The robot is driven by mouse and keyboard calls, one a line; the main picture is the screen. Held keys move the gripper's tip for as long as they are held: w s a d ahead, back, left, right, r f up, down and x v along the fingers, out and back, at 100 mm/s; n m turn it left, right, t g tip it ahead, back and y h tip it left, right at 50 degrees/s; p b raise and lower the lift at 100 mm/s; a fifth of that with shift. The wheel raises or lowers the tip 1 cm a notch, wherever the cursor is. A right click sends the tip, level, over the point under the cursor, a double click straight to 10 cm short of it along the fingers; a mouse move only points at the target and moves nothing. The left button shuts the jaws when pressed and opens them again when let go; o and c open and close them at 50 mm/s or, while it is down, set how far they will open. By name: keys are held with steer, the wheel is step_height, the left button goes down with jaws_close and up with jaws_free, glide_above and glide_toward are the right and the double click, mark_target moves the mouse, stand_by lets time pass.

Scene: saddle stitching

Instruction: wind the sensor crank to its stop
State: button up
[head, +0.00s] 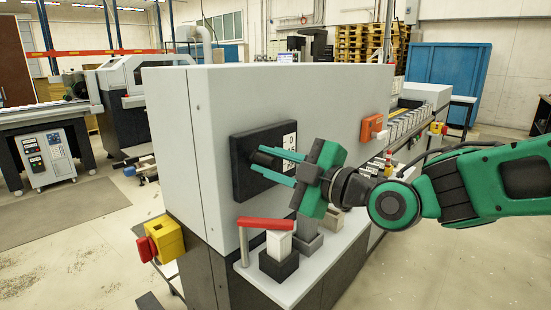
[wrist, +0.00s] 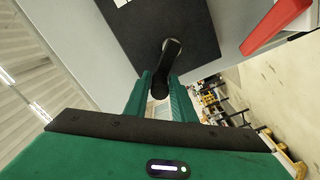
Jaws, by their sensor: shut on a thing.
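The sensor crank (wrist: 171,55) is a black arm on a dark square plate (wrist: 150,22) on the machine's grey face. In the head view, the plate (head: 243,178) carries a white strip of dark marks (head: 290,142) at its right edge. My gripper (head: 258,165) reaches in from the right, its two green fingers on either side of the crank's dark handle (head: 262,158). In the wrist view, my gripper (wrist: 160,84) is shut on the handle end. The fingers partly hide the handle, and I cannot read the marks clearly.
Below the plate, a red bar (head: 262,223) and a white block on a dark base (head: 279,262) stand on a light shelf. A yellow-and-red switch box (head: 162,240) juts out at lower left. An orange box (head: 370,127) is on the face farther right.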

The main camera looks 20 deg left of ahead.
steer(key=n, duration=0.1)
steer(key=f+n, duration=0.1)
steer(key=n, duration=0.1)
steer(key=f+n, duration=0.1)
steer(key=n, duration=0.1)
steer(key=shift+s+a, duration=0.15)
steer(key=shift+s, duration=0.25)
jaws_close()
steer(key=shift+s+a+f+n, duration=0.1)
steer(key=shift+f+n, duration=0.3)
steer(key=shift+n, duration=0.7)
steer(key=shift+s+f+n, duration=0.1)
steer(key=shift+f+n, duration=0.25)
steer(key=shift+n, duration=0.75)
steer(key=o, duration=1)
jaws_free()
steer(key=shift+r, duration=0.1)
steer(key=shift+c, duration=0.2)
steer(key=v, duration=1.1)
steer(key=shift+f, duration=0.25)
steer(key=shift+a, duration=0.1)
